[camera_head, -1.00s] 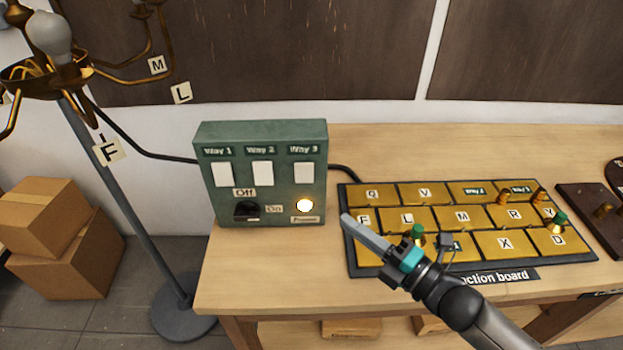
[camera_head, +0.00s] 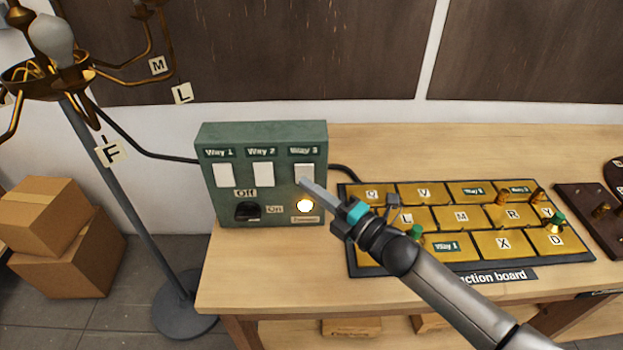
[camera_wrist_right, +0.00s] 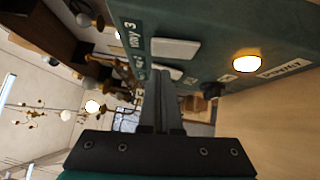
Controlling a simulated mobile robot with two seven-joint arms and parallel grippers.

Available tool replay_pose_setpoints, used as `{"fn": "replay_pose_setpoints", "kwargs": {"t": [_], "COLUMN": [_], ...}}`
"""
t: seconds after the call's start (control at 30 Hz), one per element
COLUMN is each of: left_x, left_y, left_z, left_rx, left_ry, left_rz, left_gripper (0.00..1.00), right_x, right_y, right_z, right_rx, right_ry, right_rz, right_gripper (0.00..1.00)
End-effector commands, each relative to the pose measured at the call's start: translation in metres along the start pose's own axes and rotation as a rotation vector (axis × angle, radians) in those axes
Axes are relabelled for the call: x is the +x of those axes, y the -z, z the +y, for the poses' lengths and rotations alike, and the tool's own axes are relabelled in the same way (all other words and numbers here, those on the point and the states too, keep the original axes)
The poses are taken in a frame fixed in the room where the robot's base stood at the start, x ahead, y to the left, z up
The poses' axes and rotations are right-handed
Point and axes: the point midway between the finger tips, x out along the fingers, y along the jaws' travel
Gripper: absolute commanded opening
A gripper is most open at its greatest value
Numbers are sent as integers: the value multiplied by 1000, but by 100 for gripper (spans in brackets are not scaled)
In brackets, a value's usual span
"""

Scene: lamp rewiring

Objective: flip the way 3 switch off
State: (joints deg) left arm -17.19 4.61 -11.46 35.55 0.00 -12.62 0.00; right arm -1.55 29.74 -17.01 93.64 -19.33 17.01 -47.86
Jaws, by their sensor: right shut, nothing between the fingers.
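The way 3 switch (camera_head: 304,173) is a white rocker plate under its label at the right of the green switch box (camera_head: 264,207). In the right wrist view the way 3 switch (camera_wrist_right: 175,48) shows just beyond the fingers. My right gripper (camera_head: 304,182) is shut and empty, its fingertips in front of the lower part of that switch. I cannot tell whether they touch it. The fingers (camera_wrist_right: 158,75) also show in the right wrist view. My left gripper is not in view.
The box has a lit lamp (camera_head: 305,205) and a black rotary knob (camera_head: 247,211) below the switches. The junction board (camera_head: 478,268) lies to the right on the wooden table (camera_head: 255,290). A brass floor lamp (camera_head: 75,80) stands at left.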

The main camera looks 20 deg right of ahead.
Motion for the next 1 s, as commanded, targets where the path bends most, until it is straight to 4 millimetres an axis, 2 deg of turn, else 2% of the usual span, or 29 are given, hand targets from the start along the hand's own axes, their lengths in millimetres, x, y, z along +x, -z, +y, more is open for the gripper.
{"fn": "replay_pose_setpoints", "kwargs": {"t": [0.23, 1.0], "left_x": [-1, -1], "left_y": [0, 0], "left_z": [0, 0], "left_rx": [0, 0], "left_ry": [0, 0], "left_rz": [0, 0], "left_gripper": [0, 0], "right_x": [13, 19], "right_y": [-14, -20], "right_z": [0, 2], "right_rx": [0, 2], "right_ry": [1, 2], "right_rz": [0, -1], "right_gripper": [0, 0]}}
